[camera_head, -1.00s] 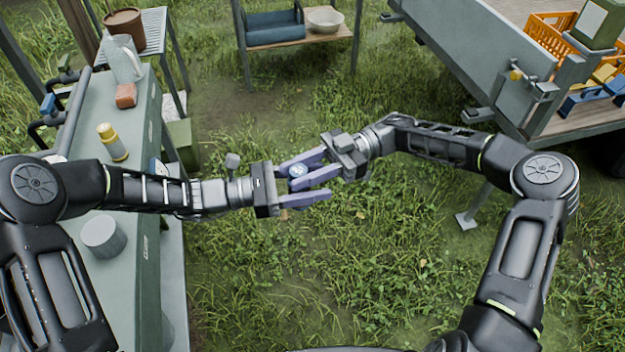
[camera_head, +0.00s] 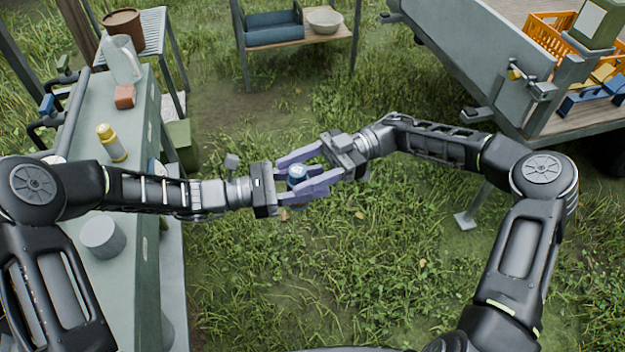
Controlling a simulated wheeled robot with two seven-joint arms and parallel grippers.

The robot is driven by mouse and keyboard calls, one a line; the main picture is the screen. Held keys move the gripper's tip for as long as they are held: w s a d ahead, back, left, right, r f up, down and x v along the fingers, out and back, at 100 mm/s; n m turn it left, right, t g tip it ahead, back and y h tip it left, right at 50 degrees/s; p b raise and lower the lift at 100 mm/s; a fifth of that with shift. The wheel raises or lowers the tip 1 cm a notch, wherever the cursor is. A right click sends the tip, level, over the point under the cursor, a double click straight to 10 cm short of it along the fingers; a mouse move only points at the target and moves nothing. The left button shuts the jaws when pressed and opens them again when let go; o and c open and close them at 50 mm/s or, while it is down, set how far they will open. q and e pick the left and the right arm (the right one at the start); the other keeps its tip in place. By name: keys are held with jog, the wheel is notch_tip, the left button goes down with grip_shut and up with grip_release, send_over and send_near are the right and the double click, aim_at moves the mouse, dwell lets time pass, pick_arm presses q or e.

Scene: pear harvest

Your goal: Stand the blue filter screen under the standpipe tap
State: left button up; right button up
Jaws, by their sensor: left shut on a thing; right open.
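The blue filter screen (camera_head: 297,173) is a small rounded blue piece with a pale top, held in the air between my two grippers. My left gripper (camera_head: 300,186) comes in from the left and is shut on it; the fingers partly overlap it and the other gripper's fingers. My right gripper (camera_head: 296,178) reaches in from the upper right. Its purple fingers are spread on either side of the screen, open. The lower part of the screen is hidden by fingers. I cannot make out the standpipe tap for certain in this view.
A grey-green bench (camera_head: 125,200) on the left carries a yellow bottle (camera_head: 111,142), a reddish block (camera_head: 124,96), a pitcher (camera_head: 122,60) and a grey cylinder (camera_head: 103,237). A low shelf (camera_head: 298,38) stands behind, a trailer (camera_head: 475,50) at upper right. Grass between is open.

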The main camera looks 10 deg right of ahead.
jog(key=shift+r, duration=0.1)
notch_tip(320, 180, up, 10)
jog(key=shift+f, duration=0.1)
dwell(0.5)
